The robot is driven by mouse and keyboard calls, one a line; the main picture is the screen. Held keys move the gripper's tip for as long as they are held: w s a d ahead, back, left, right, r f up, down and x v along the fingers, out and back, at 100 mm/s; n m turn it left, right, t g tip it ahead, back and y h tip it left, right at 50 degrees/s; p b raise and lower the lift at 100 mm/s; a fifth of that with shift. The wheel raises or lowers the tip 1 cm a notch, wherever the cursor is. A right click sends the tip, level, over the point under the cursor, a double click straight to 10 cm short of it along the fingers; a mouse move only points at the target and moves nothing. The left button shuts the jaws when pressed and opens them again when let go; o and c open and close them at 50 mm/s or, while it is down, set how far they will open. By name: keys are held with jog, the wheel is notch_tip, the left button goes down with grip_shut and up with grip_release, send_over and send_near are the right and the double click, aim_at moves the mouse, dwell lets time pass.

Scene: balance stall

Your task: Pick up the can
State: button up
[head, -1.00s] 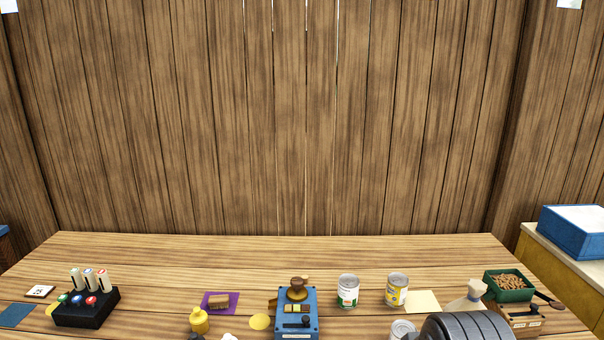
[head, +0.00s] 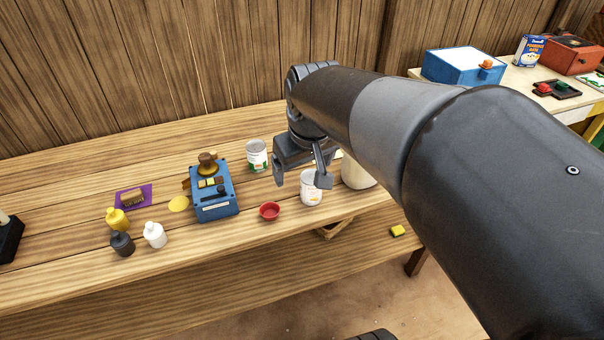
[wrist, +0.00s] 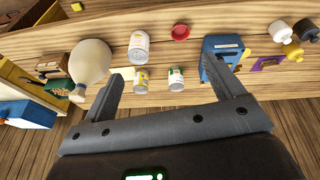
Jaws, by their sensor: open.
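Three cans show in the wrist view, and I cannot tell which one the task means. A can with a green-and-white label (wrist: 176,79) stands on the table, also in the head view (head: 257,155). A can with a yellow label (wrist: 141,80) stands beside it, hidden behind my gripper in the head view. A pale can (wrist: 139,45) stands nearer the table's front edge; it shows in the head view (head: 310,190) just below my gripper. My gripper (head: 300,180) is open and empty above the table. In the wrist view all three cans appear between its spread fingers (wrist: 165,66).
A blue device (head: 213,190) stands left of the cans, with a red bowl (head: 269,211) between it and the pale can. A cream bottle (wrist: 91,60) is close to one finger in the wrist view. Yellow, black and white bottles (head: 154,234) stand farther left.

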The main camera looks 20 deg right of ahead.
jog(key=w+d+f+n+g, duration=0.1)
jog(key=w+d+f, duration=0.15)
jog(key=w, duration=0.25)
jog(key=w+d+f+n+g, duration=0.1)
jog(key=w+d+f, duration=0.1)
jog(key=w+f, duration=0.3)
jog(key=n+g, duration=0.1)
jog(key=g, duration=0.1)
send_near(311, 184)
jog(key=shift+w+d+f, duration=0.9)
jog(key=shift+w+f, duration=0.3)
notch_tip(311, 184, down, 11)
jog(key=shift+a, duration=0.1)
jog(key=shift+w, duration=0.1)
jog(key=c, duration=1.2)
jog(key=shift+c, duration=0.5)
jog(key=shift+r, duration=0.1)
